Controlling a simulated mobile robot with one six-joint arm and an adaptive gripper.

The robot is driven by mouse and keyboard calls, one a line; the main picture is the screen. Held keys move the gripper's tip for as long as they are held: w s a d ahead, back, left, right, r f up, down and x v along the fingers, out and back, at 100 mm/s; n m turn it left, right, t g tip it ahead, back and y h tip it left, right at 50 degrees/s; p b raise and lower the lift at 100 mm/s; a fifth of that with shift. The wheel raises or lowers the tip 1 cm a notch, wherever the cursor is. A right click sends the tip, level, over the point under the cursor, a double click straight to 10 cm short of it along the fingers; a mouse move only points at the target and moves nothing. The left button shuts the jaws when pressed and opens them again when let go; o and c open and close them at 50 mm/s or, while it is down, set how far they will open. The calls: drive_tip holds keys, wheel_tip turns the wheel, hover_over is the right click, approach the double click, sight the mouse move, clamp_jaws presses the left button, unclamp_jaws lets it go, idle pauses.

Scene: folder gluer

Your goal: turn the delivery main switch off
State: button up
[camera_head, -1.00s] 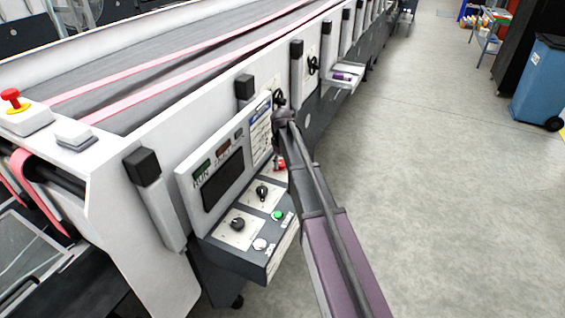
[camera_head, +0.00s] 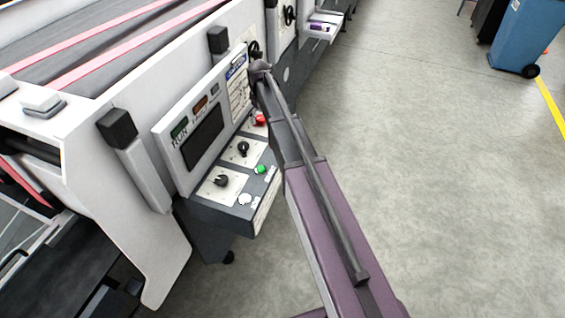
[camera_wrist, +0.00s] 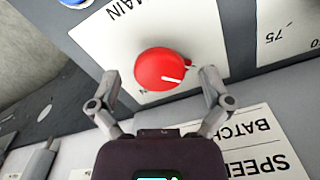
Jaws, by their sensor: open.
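The delivery main switch is a round red knob (camera_wrist: 163,68) on a white plate (camera_wrist: 208,28) whose visible lettering reads "MAIN", upside down in the wrist view. A short white mark on the knob points right and slightly down there. My gripper (camera_wrist: 161,75) is open, with one finger on each side of the knob's near part. I cannot tell whether the fingers touch it. In the head view the red knob (camera_head: 260,119) shows at the far end of the control panel beside my arm, which hides my fingers.
The panel also has black selector knobs (camera_head: 243,149) and (camera_head: 221,181), a green button (camera_head: 261,169) and a white button (camera_head: 245,199). A display (camera_head: 203,137) stands upright behind them. The floor (camera_head: 420,170) to the right is clear; a blue bin (camera_head: 522,37) stands far off.

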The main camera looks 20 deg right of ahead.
sight(261, 117)
drive_tip(key=m, duration=0.8)
drive_tip(key=shift+m, duration=0.3)
drive_tip(key=m, duration=0.4)
drive_tip(key=shift+m, duration=0.3)
drive_tip(key=m, duration=0.4)
wheel_tip(261, 117, up, 14)
drive_tip(key=p, duration=1.4)
drive_tip(key=s+f+n+b, duration=0.3)
drive_tip(key=s+f+b, duration=0.1)
drive_tip(key=s, duration=0.6)
drive_tip(key=s+f+n+b, duration=0.4)
drive_tip(key=s+f+b, duration=0.1)
drive_tip(key=s, duration=0.5)
drive_tip(key=s+d+f+n+b, duration=0.1)
drive_tip(key=s+f+n+b, duration=0.3)
drive_tip(key=s, duration=0.6)
drive_tip(key=shift+s+f+b, duration=0.3)
drive_tip(key=shift+f+b, duration=0.4)
